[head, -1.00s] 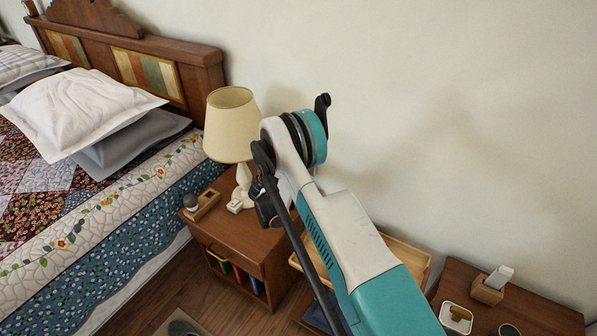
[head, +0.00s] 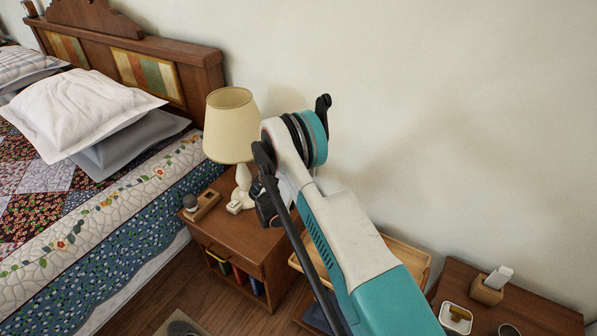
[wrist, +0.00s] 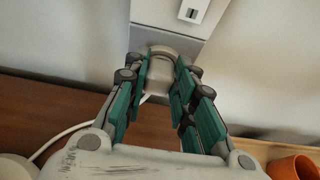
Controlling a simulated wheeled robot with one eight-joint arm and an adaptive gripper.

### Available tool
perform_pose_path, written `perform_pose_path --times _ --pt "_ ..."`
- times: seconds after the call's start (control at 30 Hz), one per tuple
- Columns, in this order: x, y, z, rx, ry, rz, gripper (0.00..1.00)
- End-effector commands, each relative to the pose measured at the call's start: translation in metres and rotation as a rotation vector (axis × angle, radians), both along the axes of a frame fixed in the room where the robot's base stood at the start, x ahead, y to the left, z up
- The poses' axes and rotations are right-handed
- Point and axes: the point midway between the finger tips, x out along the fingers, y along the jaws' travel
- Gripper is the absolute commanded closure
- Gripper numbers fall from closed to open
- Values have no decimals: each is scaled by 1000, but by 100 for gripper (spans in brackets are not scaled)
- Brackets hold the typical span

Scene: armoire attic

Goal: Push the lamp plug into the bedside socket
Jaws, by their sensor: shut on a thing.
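My gripper (wrist: 163,82) is shut on the pale grey lamp plug (wrist: 158,72), with a green-padded finger on each side of it. A white cord (wrist: 70,131) runs away to the left in the wrist view. The plug's far end is up against or just short of a light grey upright box (wrist: 172,45), seemingly the socket housing; I cannot tell whether they touch or whether the plug is in. A white plate with a dark slot (wrist: 193,11) is higher on the box. In the head view my arm hides the plug and socket. The lamp (head: 231,125) stands upright on the nightstand (head: 225,231).
A bed (head: 100,225) is at the left. A small white object (head: 235,207) and a wooden holder (head: 204,205) sit on the nightstand. A wooden tray (head: 405,255) is right of it. An orange cup (wrist: 293,168) shows in the wrist view. The wall (head: 450,120) is close behind.

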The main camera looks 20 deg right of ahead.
Motion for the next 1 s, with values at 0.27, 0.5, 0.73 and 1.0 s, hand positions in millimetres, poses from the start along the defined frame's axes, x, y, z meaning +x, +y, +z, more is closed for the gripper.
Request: perform_pose_path --times 0.27,0.5,0.73,1.0 --pt "0 0 0 0 0 0 100" --pt "-1 2 0 0 0 0 100" --pt "-3 6 0 0 0 0 100" --pt "-6 9 0 0 0 0 100"
